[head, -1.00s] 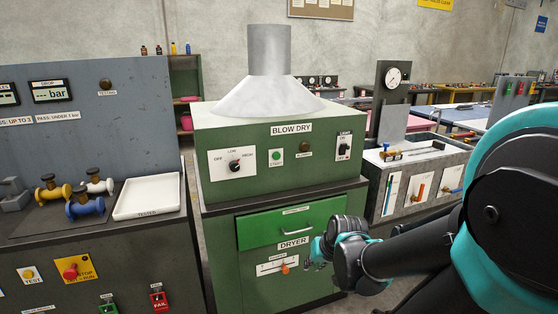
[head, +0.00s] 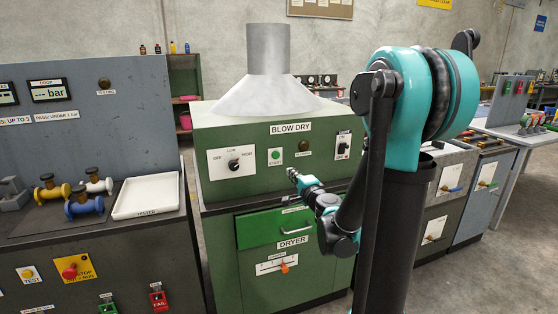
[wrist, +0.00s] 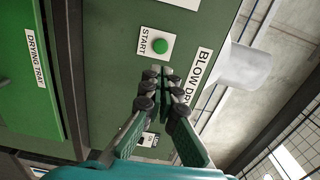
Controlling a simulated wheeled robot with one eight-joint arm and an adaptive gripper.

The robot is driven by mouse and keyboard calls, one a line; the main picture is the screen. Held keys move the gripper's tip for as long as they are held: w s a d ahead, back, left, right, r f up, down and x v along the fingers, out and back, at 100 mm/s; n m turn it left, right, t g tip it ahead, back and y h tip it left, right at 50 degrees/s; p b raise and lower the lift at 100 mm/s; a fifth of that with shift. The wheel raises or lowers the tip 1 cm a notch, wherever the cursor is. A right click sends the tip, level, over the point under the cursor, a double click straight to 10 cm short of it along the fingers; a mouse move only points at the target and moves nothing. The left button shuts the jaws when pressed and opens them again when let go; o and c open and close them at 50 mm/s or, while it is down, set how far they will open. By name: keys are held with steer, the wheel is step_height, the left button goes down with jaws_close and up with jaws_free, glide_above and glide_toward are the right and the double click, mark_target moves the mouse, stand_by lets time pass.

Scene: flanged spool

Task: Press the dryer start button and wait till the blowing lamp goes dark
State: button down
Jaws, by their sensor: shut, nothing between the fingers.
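The green start button (head: 276,155) sits on a white START plate on the front of the green BLOW DRY dryer (head: 225,122). In the wrist view the start button (wrist: 160,46) is just beyond my fingertips. The blowing lamp (head: 303,146), right of the button, looks dark brown and unlit; I cannot make it out in the wrist view. My gripper (head: 292,173) is in front of the panel, slightly below and right of the button. In the wrist view my gripper (wrist: 161,75) is shut and empty, with a visible gap to the button.
A selector knob (head: 235,165) is left of the button, and a lamp switch (head: 343,146) is to its right. A green drying tray drawer (head: 268,233) and an orange damper slider (head: 284,268) are below. A tester bench (head: 100,240) stands at left.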

mark_target(276, 156)
steer(key=shift+w+d, duration=0.15)
steer(key=x, duration=1.4)
steer(key=shift+w, duration=0.1)
